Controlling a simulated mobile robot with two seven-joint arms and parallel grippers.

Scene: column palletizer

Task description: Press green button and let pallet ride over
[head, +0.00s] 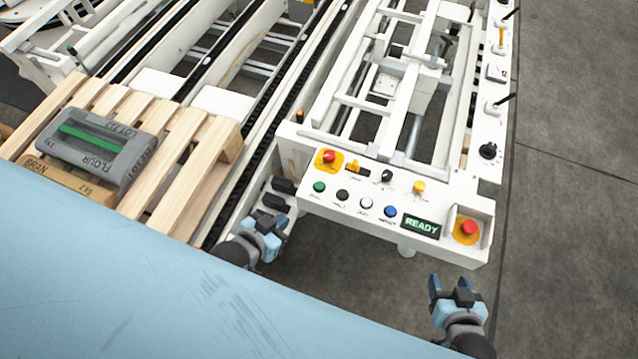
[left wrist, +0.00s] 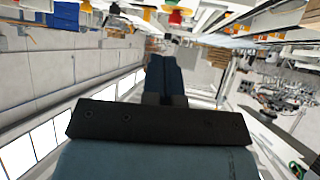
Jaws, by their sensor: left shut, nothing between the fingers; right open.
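The green button (head: 319,187) is at the left end of the lower row on the white control panel (head: 340,208). My left gripper (head: 268,222) is shut and empty, below and left of the green button and apart from it. Its closed fingers also show in the left wrist view (left wrist: 165,62), below a red button (left wrist: 175,18). My right gripper (head: 450,287) is open and empty below the panel's right end.
The panel also has a red button (head: 328,156), white and blue buttons, a display reading READY (head: 421,226) and another red button (head: 467,229) at the right. A dark chain track (head: 262,135) runs between pallet and panel. Grey floor (head: 565,240) is clear at right.

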